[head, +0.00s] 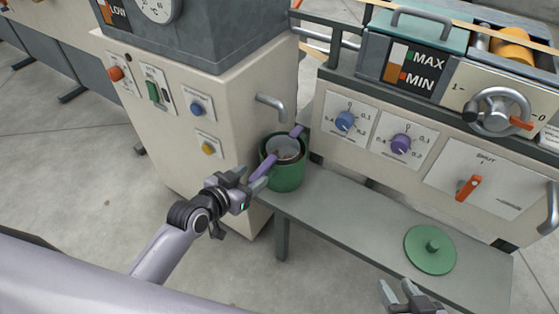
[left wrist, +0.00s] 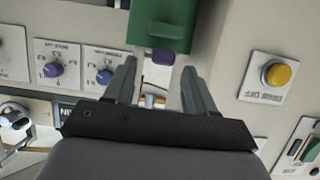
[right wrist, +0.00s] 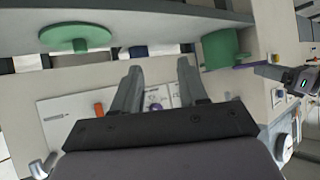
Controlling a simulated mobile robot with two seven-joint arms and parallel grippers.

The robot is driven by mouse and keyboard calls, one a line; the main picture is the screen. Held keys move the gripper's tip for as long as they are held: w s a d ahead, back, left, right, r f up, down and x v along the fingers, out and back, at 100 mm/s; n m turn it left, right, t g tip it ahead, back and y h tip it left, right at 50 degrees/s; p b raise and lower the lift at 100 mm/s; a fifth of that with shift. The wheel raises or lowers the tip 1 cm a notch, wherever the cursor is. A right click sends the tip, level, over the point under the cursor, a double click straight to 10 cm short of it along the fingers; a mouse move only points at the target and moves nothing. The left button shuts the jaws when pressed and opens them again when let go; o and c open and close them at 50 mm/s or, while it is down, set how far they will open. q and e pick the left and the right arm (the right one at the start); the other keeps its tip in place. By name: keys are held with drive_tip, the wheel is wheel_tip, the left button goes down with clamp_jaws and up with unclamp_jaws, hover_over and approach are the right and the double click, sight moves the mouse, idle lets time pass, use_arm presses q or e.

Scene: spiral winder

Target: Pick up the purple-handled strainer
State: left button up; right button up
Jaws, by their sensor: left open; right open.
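The purple-handled strainer (head: 286,149) sits in the green pot (head: 288,178) on the grey shelf. Its long purple handle (head: 263,164) sticks out over the rim toward my left gripper (head: 250,179). The left gripper is open, with its fingertips close to the handle's end. In the left wrist view the handle's end (left wrist: 163,57) shows between and just beyond the open fingers, below the green pot (left wrist: 160,28). I cannot tell whether a finger touches it. My right gripper (head: 396,288) is open and empty, low at the front, away from the pot.
A green lid (head: 430,250) lies on the right part of the grey shelf (head: 345,215). A machine cabinet with a pipe spout (head: 271,106) stands behind the pot. A panel with blue (head: 346,121) and purple (head: 400,145) knobs rises behind the shelf. The shelf's middle is clear.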

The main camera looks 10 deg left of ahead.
sight(261, 169)
use_arm(q)
drive_tip(key=shift+b+x, duration=0.3)
drive_tip(key=shift+x, duration=0.6)
drive_tip(key=b+x, duration=0.1)
drive_tip(key=x, duration=0.2)
drive_tip(key=shift+w+d, duration=0.1)
drive_tip(key=shift+w, duration=0.05)
drive_tip(key=shift+w+d+f+b, duration=0.15)
drive_tip(key=shift+w+b, duration=0.2)
drive_tip(key=shift+w, duration=0.2)
use_arm(e)
drive_tip(key=shift+w+a+r+n+y, duration=0.15)
drive_tip(key=shift+w+a+r, duration=0.1)
drive_tip(key=shift+a, duration=0.2)
drive_tip(key=shift+w+a+r+n+y, duration=0.15)
drive_tip(key=shift+w+a, duration=0.05)
drive_tip(key=shift+a, duration=0.25)
use_arm(q)
drive_tip(key=shift+c, duration=0.3)
clamp_jaws()
use_arm(e)
drive_tip(key=shift+d, duration=0.1)
